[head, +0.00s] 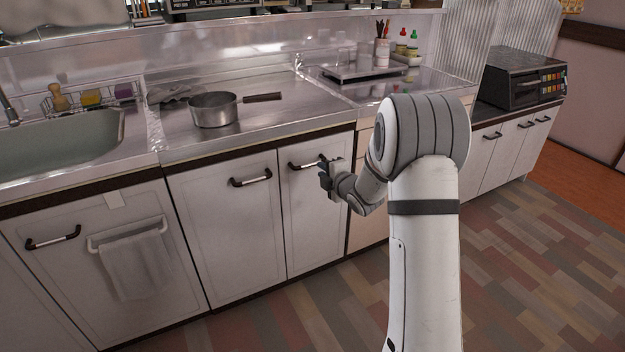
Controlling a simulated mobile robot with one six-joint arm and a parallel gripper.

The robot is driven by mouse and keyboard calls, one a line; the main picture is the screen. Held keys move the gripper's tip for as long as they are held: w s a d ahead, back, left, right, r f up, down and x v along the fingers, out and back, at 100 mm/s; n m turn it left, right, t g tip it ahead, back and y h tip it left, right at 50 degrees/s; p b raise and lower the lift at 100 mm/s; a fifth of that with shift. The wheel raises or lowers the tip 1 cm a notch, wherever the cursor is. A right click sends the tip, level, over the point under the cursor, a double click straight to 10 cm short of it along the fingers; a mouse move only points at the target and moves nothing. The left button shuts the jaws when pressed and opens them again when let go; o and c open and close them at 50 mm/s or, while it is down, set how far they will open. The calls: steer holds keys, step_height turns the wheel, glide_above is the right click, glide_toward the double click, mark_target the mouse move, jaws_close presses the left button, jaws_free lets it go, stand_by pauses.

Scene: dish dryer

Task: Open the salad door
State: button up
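No door in the head view is visibly marked as the salad door. My gripper (328,178) is at the right end of a black and metal bar handle (303,164) on a white cabinet door (316,215) under the counter. The gripper covers that end of the handle. I cannot tell if it touches or grasps it, or whether its fingers are open or shut. This door looks closed, flush with the white door (232,225) on its left, which has its own handle (250,180).
A pot (214,110) sits on the steel counter (300,110), right of a sink (60,145). A door at left carries a towel (137,264). A toaster oven (522,80) stands at right. The floor (290,325) before the cabinets is clear.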

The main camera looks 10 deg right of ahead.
mark_target(313, 165)
steer(key=b+x, duration=0.1)
steer(key=x, duration=0.7)
steer(key=shift+a+f, duration=0.1)
steer(key=shift+f, duration=0.1)
steer(key=shift+c, duration=0.5)
jaws_close()
